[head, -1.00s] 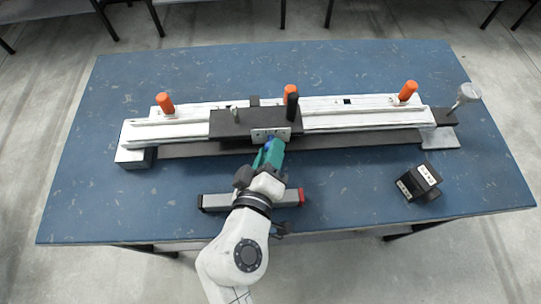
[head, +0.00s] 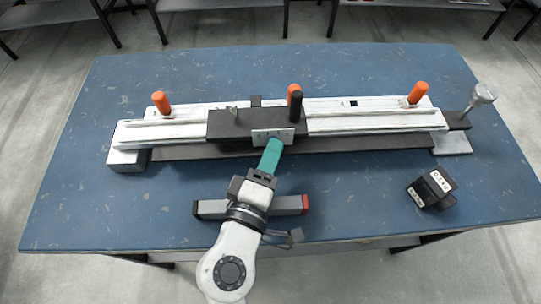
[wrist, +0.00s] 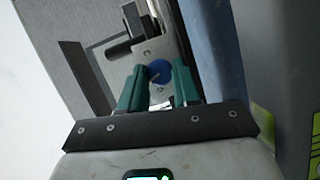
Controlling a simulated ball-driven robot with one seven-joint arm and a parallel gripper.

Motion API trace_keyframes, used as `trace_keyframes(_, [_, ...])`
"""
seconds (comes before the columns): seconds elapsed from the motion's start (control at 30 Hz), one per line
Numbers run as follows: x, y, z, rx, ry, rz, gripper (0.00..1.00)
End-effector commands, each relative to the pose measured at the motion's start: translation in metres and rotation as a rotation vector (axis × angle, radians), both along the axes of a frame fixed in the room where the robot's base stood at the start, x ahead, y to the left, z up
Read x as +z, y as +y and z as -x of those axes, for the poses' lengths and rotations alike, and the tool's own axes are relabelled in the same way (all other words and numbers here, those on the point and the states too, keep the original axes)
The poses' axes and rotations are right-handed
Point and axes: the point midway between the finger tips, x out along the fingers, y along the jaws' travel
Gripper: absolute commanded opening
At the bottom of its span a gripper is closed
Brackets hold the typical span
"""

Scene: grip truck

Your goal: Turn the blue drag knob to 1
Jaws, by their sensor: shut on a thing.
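The blue drag knob (wrist: 159,71) is a round blue disc with a pale mark, on a light metal plate. In the wrist view it sits between the two teal fingers of my gripper (wrist: 160,67), which is shut on it. In the head view my gripper (head: 275,146) reaches the front of the pale plate (head: 272,136) on the dark carriage (head: 232,123), and its fingers hide the knob. The scale numbers around the knob cannot be read.
The carriage rides on a long pale rail (head: 375,121) with orange handles (head: 161,102). A black handle (head: 296,105) rises from the carriage. A grey bar with a red end (head: 290,205) lies under my wrist. A black box (head: 432,189) stands at right on the blue table (head: 80,210).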

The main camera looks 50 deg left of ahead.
Motion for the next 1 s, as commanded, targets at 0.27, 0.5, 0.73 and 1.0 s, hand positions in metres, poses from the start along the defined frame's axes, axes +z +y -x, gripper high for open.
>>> trace_keyframes(0.27, [-0.0007, 0.0001, 0.0002, 0.001, 0.001, 0.0, 0.01])
trace_keyframes(0.5, [-0.0006, 0.0001, 0.0001, 0.0, 0.001, 0.0, 0.51])
trace_keyframes(0.73, [-0.0019, 0.0001, 0.0002, 0.001, 0.004, 0.002, 0.57])
trace_keyframes(1.0, [-0.0031, 0.0, 0.0004, 0.001, 0.005, 0.003, 0.57])
